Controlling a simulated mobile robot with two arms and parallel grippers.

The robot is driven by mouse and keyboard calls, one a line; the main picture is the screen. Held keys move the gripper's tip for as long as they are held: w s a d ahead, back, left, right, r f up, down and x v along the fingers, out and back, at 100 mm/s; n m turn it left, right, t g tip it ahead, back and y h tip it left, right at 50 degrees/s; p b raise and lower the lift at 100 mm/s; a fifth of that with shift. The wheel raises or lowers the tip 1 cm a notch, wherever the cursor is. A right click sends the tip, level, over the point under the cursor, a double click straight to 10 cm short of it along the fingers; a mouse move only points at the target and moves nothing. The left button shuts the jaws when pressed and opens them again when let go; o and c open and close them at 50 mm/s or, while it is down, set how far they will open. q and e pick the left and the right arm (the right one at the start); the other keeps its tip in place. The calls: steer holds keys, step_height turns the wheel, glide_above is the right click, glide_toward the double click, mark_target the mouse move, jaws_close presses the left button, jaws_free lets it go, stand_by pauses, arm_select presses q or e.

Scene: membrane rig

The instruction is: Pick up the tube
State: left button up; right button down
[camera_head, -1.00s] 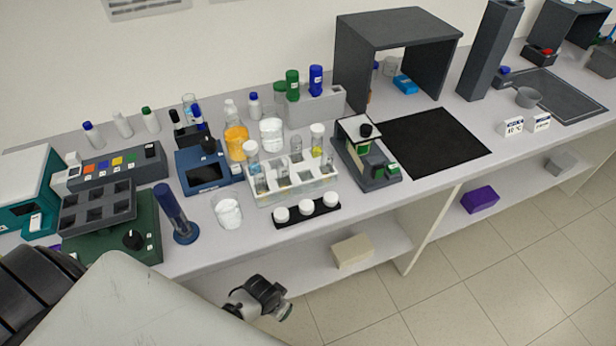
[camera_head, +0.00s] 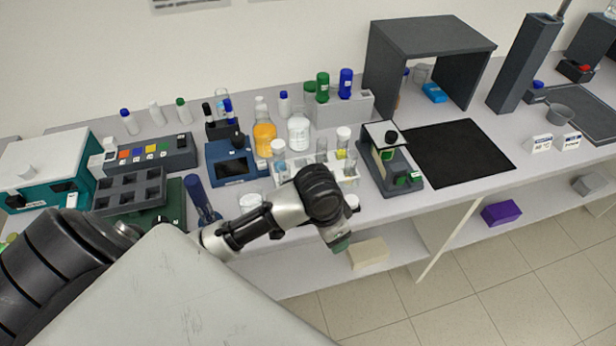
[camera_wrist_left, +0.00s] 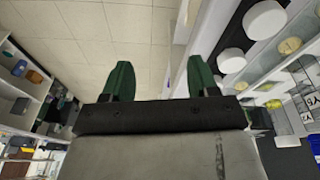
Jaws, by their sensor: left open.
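My left gripper (camera_head: 342,244) hangs at the bench's front edge, before the white tube rack (camera_head: 352,182). Its green fingers (camera_wrist_left: 161,78) are apart with nothing between them in the left wrist view. Which tube is meant is unclear. My forearm and wrist hide part of the rack and most of the small white jars before it. White round caps (camera_wrist_left: 231,60) show right of the fingers. My right gripper is not in view.
A green-and-grey instrument (camera_head: 392,160) stands right of the rack, beside a black mat (camera_head: 455,152). A blue device (camera_head: 236,164), an orange bottle (camera_head: 264,138) and a dark blue upright cylinder (camera_head: 198,197) stand to the left. A beige box (camera_head: 370,254) lies on the lower shelf.

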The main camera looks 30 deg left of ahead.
arm_select(q)
steer(key=w+a+r+g+y, duration=0.1)
steer(key=w+a+r, duration=0.4)
steer(key=w+a, duration=0.25)
step_height(320, 180, up, 7)
steer(key=n, duration=0.2)
glide_above(307, 164)
steer(key=d, duration=0.1)
steer(key=shift+g+y, duration=0.3)
steer(key=shift+g, duration=0.1)
steer(key=f+p, duration=0.1)
steer(key=f, duration=0.2)
steer(key=f+p, duration=0.1)
steer(key=f, duration=0.2)
steer(key=s+f+p, duration=0.1)
steer(key=f, duration=0.2)
steer(key=shift+a+f, duration=0.1)
steer(key=shift+f, duration=0.7)
steer(key=c, duration=0.9)
